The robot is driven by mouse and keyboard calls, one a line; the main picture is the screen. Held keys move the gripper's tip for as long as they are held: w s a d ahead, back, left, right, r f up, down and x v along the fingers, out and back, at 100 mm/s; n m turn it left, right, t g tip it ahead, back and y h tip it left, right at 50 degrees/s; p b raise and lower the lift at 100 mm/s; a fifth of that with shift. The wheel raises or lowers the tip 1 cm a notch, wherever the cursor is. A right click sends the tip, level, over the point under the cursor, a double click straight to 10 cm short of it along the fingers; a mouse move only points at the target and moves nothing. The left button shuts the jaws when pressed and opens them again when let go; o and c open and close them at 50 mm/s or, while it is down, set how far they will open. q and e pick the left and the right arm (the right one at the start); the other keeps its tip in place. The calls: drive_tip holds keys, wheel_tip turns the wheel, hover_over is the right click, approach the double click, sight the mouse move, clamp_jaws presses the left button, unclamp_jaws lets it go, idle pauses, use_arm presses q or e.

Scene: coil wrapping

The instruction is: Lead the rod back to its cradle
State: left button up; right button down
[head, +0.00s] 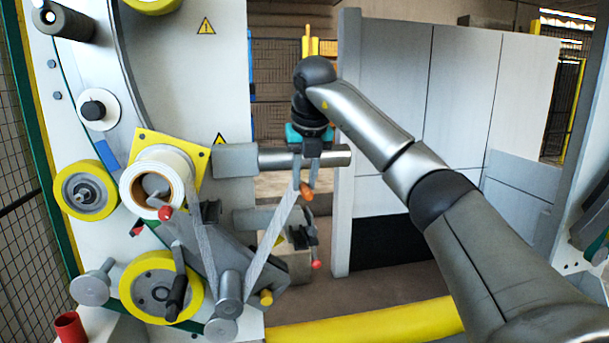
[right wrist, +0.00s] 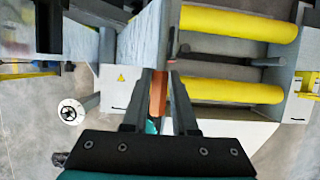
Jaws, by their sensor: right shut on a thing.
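My right gripper (head: 308,172) points down in the middle of the head view, in front of a horizontal grey bar (head: 275,158). It is shut on a short orange-brown rod (head: 306,190). In the right wrist view the rod (right wrist: 157,95) sits between the two fingers. A pale grey strip (head: 275,236) runs up from a grey roller (head: 229,295) to the gripper. I cannot tell which part is the rod's cradle; a grey bracket with a red tip (head: 316,264) stands below the gripper. My left gripper is not in view.
A white roll (head: 160,188) and yellow wheels (head: 162,287) are on the machine face at the left. A yellow beam (head: 370,322) crosses the floor in front. Grey cabinets (head: 395,95) stand behind my right arm.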

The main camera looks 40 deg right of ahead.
wheel_tip(320, 180, down, 11)
drive_tip(key=b, duration=0.6)
idle(0.6)
drive_tip(key=shift+r+p, duration=0.15)
drive_tip(key=shift+p, duration=0.25)
drive_tip(key=shift+a, duration=0.1)
idle(0.4)
drive_tip(key=shift+w+a+r+p, duration=0.1)
drive_tip(key=shift+w+a+p, duration=0.35)
drive_tip(key=shift+a, duration=0.25)
drive_tip(key=shift+w+a+r+p, duration=0.1)
drive_tip(key=shift+w+a+p, duration=0.3)
drive_tip(key=shift+a, duration=0.3)
drive_tip(key=shift+w+a+p, duration=0.35)
drive_tip(key=shift+a+p, duration=0.1)
drive_tip(key=shift+a, duration=0.25)
